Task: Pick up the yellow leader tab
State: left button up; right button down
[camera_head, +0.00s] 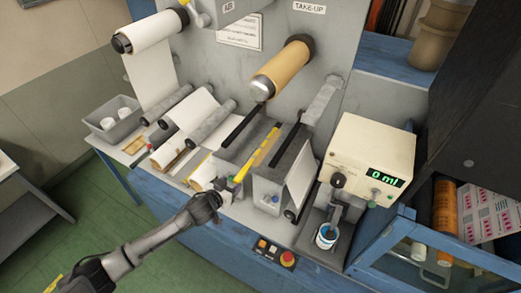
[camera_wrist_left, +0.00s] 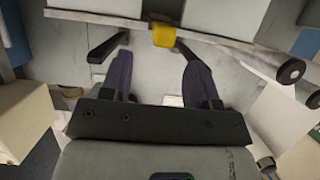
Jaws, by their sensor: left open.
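The yellow leader tab (camera_wrist_left: 163,35) is a small yellow piece at the top middle of the left wrist view, on the edge of a pale bar or web. In the head view a yellow strip (camera_head: 261,147) runs along the machine just beyond my left gripper; I cannot tell whether the tab is part of it. My left gripper (camera_head: 227,186) reaches in from the lower left. In the wrist view its two dark fingers (camera_wrist_left: 155,52) are apart with nothing between them, and the tab lies just beyond their tips. My right gripper is not in view.
Rollers (camera_head: 212,122) and a brown take-up roll (camera_head: 283,70) stick out around the work area. A beige box reading "0 ml" (camera_head: 367,160) stands right, above a small blue-rimmed cup (camera_head: 327,237). A red button (camera_head: 287,258) sits on the front edge. A grey bin (camera_head: 112,118) is left.

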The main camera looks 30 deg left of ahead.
aim_at(238, 177)
pick_arm(q)
jog(key=shift+p+x, duration=0.65)
jog(key=shift+x, duration=2.6)
jog(key=shift+r, duration=0.1)
grip_shut()
